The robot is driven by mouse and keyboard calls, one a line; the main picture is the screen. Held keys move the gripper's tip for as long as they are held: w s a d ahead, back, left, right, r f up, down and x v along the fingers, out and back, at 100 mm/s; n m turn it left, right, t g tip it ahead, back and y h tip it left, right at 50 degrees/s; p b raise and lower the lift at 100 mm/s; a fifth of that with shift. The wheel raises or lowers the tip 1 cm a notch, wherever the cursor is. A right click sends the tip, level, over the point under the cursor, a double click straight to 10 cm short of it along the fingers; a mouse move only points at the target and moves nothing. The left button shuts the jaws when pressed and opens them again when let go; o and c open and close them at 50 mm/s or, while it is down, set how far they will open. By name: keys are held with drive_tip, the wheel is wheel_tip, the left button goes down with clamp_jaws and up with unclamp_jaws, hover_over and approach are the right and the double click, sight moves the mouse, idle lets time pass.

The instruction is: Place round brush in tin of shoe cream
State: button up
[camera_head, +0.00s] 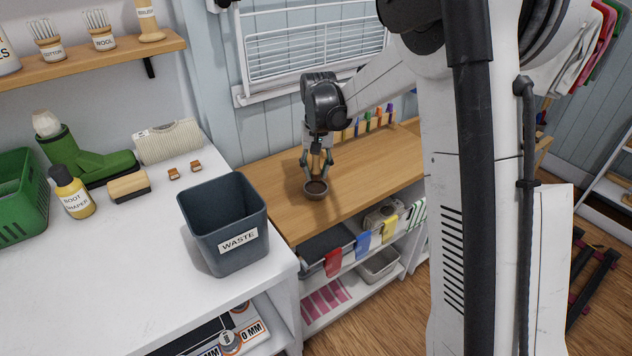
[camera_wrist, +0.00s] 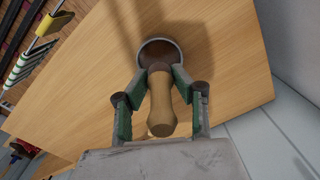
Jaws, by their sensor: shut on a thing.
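The tin of shoe cream (camera_head: 316,189) is a small round open cup with brown contents on the wooden bench top. It also shows in the wrist view (camera_wrist: 142,57), beyond my fingertips. My gripper (camera_head: 317,168) is just above the tin, pointing down. In the wrist view my gripper (camera_wrist: 160,72) is shut on the round brush (camera_wrist: 160,105), whose pale wooden handle points toward the camera. The brush's far end is at the tin's opening, over the brown contents. I cannot tell whether it touches the cream or the tin's bottom.
The wooden bench (camera_head: 375,165) is mostly clear around the tin. A dark waste bin (camera_head: 225,225) stands on the white counter (camera_head: 135,260) to the left. Coloured items stand in a row at the bench's back. Coloured cloths (camera_head: 362,245) hang at its front edge.

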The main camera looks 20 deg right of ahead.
sight(316, 188)
drive_tip(key=shift+f, duration=1.95)
drive_tip(key=shift+f+b, duration=0.1)
drive_tip(key=shift+b, duration=0.25)
drive_tip(key=o, duration=1)
